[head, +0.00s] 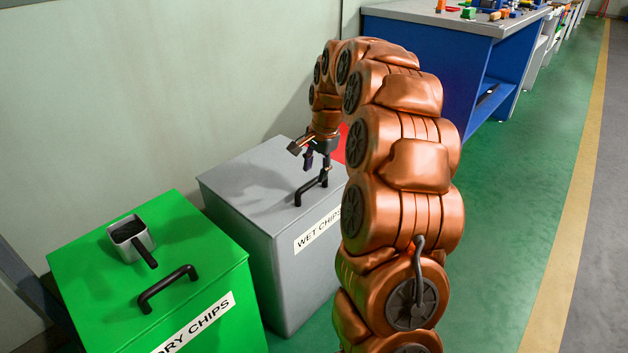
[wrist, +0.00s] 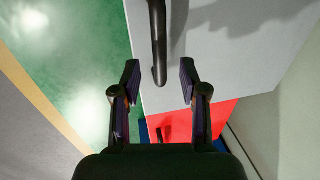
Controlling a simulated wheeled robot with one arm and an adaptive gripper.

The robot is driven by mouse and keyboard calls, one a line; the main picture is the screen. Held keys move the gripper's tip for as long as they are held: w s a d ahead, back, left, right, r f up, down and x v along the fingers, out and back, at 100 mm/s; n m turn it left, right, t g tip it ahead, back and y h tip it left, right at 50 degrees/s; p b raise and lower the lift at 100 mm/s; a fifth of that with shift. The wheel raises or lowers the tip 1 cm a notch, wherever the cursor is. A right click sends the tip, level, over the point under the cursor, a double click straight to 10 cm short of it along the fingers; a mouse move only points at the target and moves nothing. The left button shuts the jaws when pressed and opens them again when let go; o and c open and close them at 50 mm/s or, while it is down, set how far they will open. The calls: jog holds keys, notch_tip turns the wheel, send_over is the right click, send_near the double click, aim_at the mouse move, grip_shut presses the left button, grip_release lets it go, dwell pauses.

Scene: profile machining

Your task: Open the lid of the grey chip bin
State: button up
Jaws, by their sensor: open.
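The grey chip bin (head: 290,285) stands beside the green bin and has a "WET CHIPS" label on its front. Its flat grey lid (head: 240,180) looks shut. A black bar handle (head: 311,188) sits near the lid's front edge. My gripper (head: 318,166) is above the lid at the handle's far end, pointing down. In the wrist view, my gripper (wrist: 160,80) is open, its two dark fingers on either side of the near end of the handle (wrist: 158,45). Nothing is held. I cannot tell whether a finger touches the handle.
The green "DRY CHIPS" bin (head: 75,290) carries a metal scoop (head: 131,240) and a black handle (head: 167,288). A red surface (wrist: 215,115) lies beyond the grey bin. A blue workbench (head: 425,60) stands at the back. The green floor (head: 520,200) at right is clear.

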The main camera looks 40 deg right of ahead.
aim_at(313, 181)
jog(key=f, duration=0.3)
jog(key=shift+w+a+f+b, duration=0.1)
jog(key=shift+w+f+b, duration=0.1)
jog(key=shift+w+b, duration=0.1)
grip_shut()
dwell(0.4)
